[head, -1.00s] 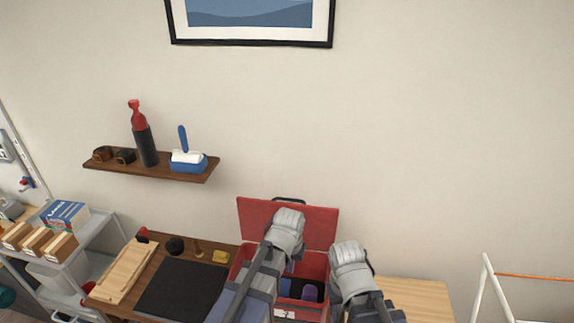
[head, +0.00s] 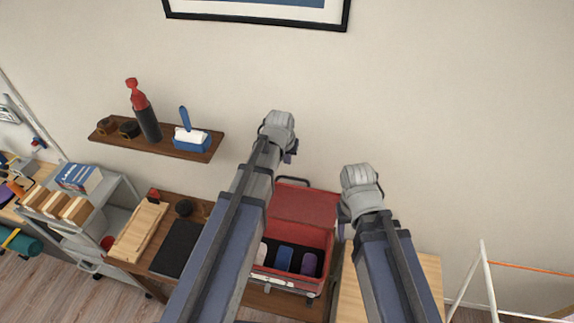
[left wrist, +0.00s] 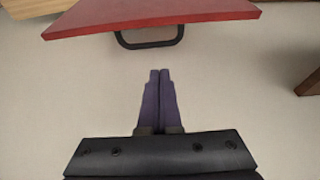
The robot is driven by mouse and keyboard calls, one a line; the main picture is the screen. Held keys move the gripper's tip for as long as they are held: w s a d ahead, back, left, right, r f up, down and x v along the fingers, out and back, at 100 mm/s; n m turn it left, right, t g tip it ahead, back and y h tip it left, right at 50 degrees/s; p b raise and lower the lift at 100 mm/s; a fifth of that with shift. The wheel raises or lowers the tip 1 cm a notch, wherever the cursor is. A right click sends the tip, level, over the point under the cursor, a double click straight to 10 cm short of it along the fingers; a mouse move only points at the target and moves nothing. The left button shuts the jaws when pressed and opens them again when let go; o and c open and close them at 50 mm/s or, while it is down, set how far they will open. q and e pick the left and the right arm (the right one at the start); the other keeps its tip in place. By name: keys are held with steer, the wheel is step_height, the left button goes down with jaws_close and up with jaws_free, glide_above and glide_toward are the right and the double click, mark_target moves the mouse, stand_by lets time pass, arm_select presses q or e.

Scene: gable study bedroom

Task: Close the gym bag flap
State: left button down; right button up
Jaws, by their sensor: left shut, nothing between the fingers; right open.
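The red gym bag (head: 318,238) stands open on the table, with its red flap (head: 305,203) raised at the back by the wall. Inside lie a blue item (head: 284,258) and a purple item (head: 308,264). My left gripper (head: 291,157) is up by the wall, above and left of the flap. In the left wrist view its fingers (left wrist: 158,98) are shut and empty; the flap (left wrist: 150,14) and a dark handle (left wrist: 150,40) lie ahead of them, apart. My right gripper (head: 343,230) is to the right of the flap; its fingers are mostly hidden by my wrist.
A wall shelf (head: 150,142) with a red-topped bottle and a brush is left of my left gripper. A wooden board (head: 140,231) and black mat (head: 178,248) lie left of the bag. A white frame (head: 487,280) stands far right.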

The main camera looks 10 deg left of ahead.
mark_target(289, 178)
arm_select(q)
steer(key=b+x, duration=0.9)
steer(key=x, duration=0.1)
steer(key=shift+f, duration=0.25)
steer(key=s, duration=0.4)
steer(key=shift+r, duration=0.4)
steer(key=shift+s, duration=0.2)
